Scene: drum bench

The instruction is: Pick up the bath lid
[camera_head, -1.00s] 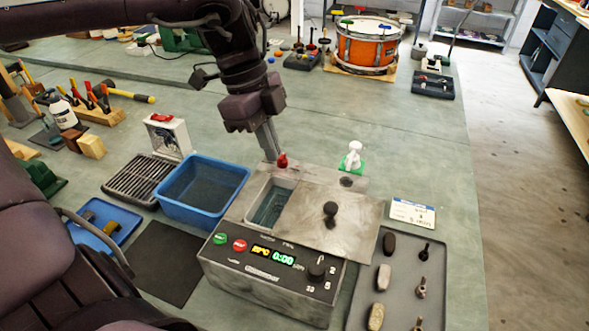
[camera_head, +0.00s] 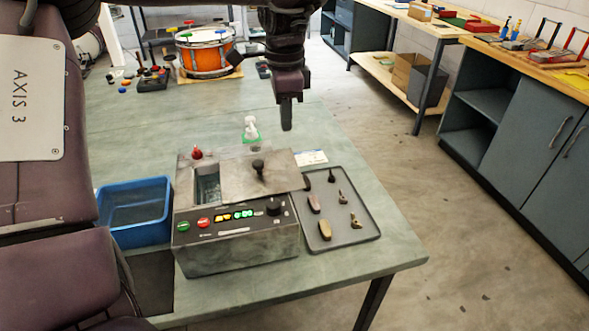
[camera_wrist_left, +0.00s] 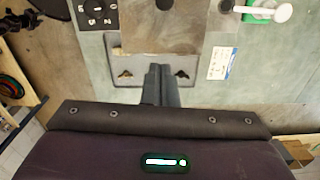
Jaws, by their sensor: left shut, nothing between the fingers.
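The bath lid (camera_head: 236,184) is a flat grey metal plate with a black knob (camera_head: 259,167). It lies on top of the bath (camera_head: 235,250), slid to the right, so part of the basin (camera_head: 207,188) shows open at the left. My left gripper (camera_head: 286,116) is shut and empty, in the air above and beyond the lid, apart from it. In the left wrist view the shut fingers (camera_wrist_left: 160,85) show over the dark tray, with the lid (camera_wrist_left: 150,40) above them in the picture. My right gripper is not in view.
A blue tub (camera_head: 133,212) stands left of the bath. A dark tray (camera_head: 345,232) with several small parts lies to its right. The bench's right edge is near the tray.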

